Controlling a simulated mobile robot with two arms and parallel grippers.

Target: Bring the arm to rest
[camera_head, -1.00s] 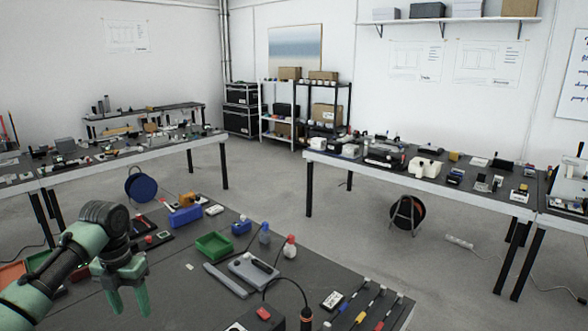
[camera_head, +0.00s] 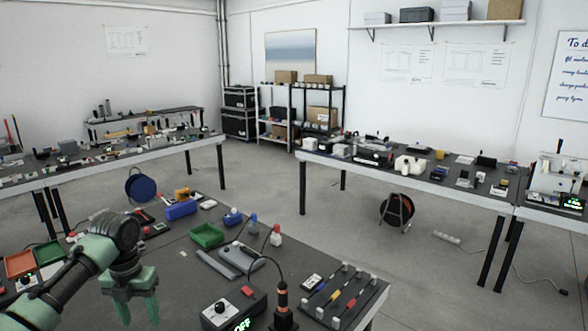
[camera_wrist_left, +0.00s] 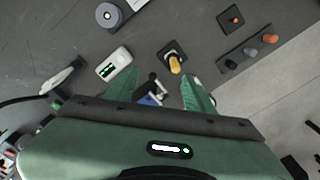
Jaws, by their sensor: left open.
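My left arm comes in from the lower left in the head view, in green and black. My left gripper (camera_head: 136,303) points down with its two green fingers apart, above the left part of the near workbench (camera_head: 185,265). In the left wrist view the left gripper (camera_wrist_left: 160,88) shows its two fingers spread. Nothing is seen between the fingertips but small items lying on the bench farther below. My right gripper is in neither view.
The near bench holds a green tray (camera_head: 207,236), a blue bin (camera_head: 181,210), a red-capped bottle (camera_head: 275,238), a soldering station (camera_head: 235,309) and a rack of coloured tools (camera_head: 340,296).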

